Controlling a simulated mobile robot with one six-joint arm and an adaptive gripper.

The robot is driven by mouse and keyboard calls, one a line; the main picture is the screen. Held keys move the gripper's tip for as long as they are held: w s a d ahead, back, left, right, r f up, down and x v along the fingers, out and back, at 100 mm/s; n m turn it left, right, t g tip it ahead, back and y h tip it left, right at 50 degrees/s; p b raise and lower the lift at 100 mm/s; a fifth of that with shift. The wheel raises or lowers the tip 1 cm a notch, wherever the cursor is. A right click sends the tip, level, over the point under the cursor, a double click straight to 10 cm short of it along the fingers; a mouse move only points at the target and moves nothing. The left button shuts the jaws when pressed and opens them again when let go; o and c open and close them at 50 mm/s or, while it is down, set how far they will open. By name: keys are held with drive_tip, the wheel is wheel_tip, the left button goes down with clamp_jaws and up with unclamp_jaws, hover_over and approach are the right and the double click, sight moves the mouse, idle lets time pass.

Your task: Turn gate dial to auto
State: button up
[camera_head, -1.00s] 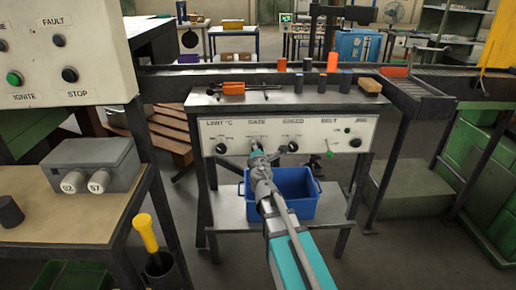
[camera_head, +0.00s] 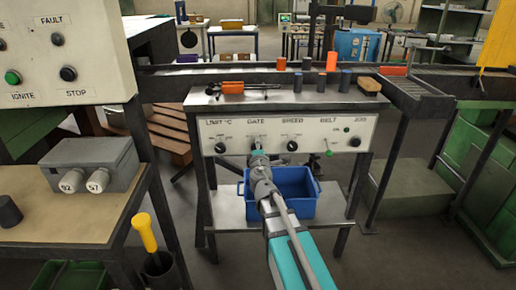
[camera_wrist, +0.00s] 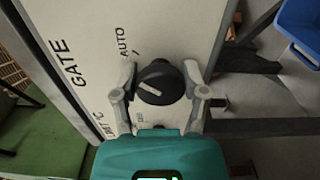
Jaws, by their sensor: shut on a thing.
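The gate dial is a round black knob (camera_wrist: 160,82) with a white pointer line, on a pale panel marked GATE. The AUTO label (camera_wrist: 124,42) is printed beside it, and another small label by the dial is too small to read. The pointer line lies on the knob's lower left side in the wrist view; its exact setting is hard to tell. My gripper (camera_wrist: 160,94) has one finger on each side of the knob and is shut on it. In the head view my gripper (camera_head: 258,152) covers most of the gate dial under the GATE label.
A blue bin (camera_head: 293,206) stands on the shelf below my arm. Several cylinders and an orange block stand on the bench top (camera_head: 300,98).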

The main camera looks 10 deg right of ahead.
drive_tip(key=o, duration=1.2)
drive_tip(key=shift+c, duration=0.2)
drive_tip(key=shift+s, duration=0.15)
drive_tip(key=s+a, duration=0.1)
drive_tip(key=s, duration=0.6)
drive_tip(key=shift+s, duration=0.1)
